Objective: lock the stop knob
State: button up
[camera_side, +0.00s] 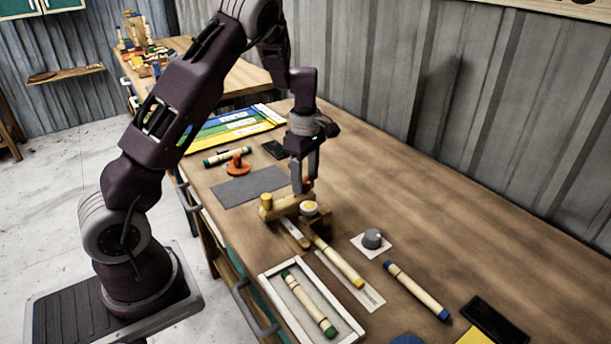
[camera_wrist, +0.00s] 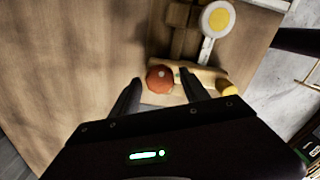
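An orange-red round knob (camera_wrist: 160,77), which I take to be the stop knob, sits at the side of the wooden bending jig (camera_wrist: 205,74). In the side view the knob (camera_side: 308,184) shows partly, behind my fingers. My gripper (camera_wrist: 162,84) is open, with one finger on each side of the knob in the wrist view; I cannot tell whether they touch it. In the side view my gripper (camera_side: 302,186) points down at the jig (camera_side: 290,205). A yellow disc on a white lever (camera_wrist: 217,19) and a yellow-ended peg (camera_wrist: 228,88) belong to the jig.
A yellow-ended rod (camera_side: 340,262) extends from the jig. A grey knob (camera_side: 372,239) stands on a white plate. Nearby are a blue-ended rod (camera_side: 416,290), a white tray (camera_side: 349,322) holding a green-ended rod, a grey mat (camera_side: 250,186) and an orange piece (camera_side: 238,166).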

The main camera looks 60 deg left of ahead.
grip_shut()
jog(key=shift+m, duration=0.3)
jog(key=m, duration=0.3)
jog(key=shift+m, duration=0.4)
jog(key=m, duration=0.4)
jog(key=shift+m, duration=0.3)
jog(key=m, duration=0.4)
jog(key=shift+m, duration=2.5)
jog(key=shift+o, duration=1.1)
grip_release()
